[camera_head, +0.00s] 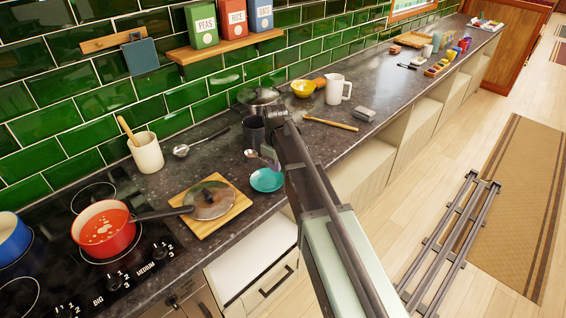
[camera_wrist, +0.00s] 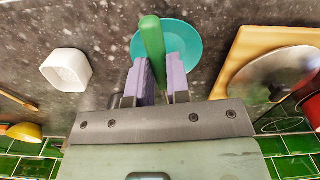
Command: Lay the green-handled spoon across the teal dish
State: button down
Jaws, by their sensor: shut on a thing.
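The teal dish (camera_head: 267,181) lies on the dark counter just right of the wooden board. In the wrist view the dish (camera_wrist: 186,48) is beyond my fingertips. My gripper (camera_head: 270,154) is above the counter at the dish's wall side. In the wrist view my gripper (camera_wrist: 160,82) has its purple fingers closed on the green handle of the spoon (camera_wrist: 152,45). The handle's end overlaps the dish in that view; I cannot tell whether it touches. The spoon's metal end (camera_head: 251,153) seems to show left of my gripper; it is hidden in the wrist view.
A pan lid (camera_head: 209,200) lies on the wooden board (camera_head: 232,208). A dark cup (camera_head: 253,131) stands behind my gripper. A white cup-like thing (camera_wrist: 66,70) is beside the dish. A red pot (camera_head: 102,228) sits on the stove. A white pitcher (camera_head: 335,88) stands farther back.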

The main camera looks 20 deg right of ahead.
aim_at(278, 186)
jog(key=shift+w+d, duration=0.1)
jog(key=shift+a, duration=0.25)
notch_tip(278, 186, down, 6)
jog(key=b, duration=0.6)
jog(key=shift+f, duration=0.15)
jog(key=c, duration=1)
grip_release()
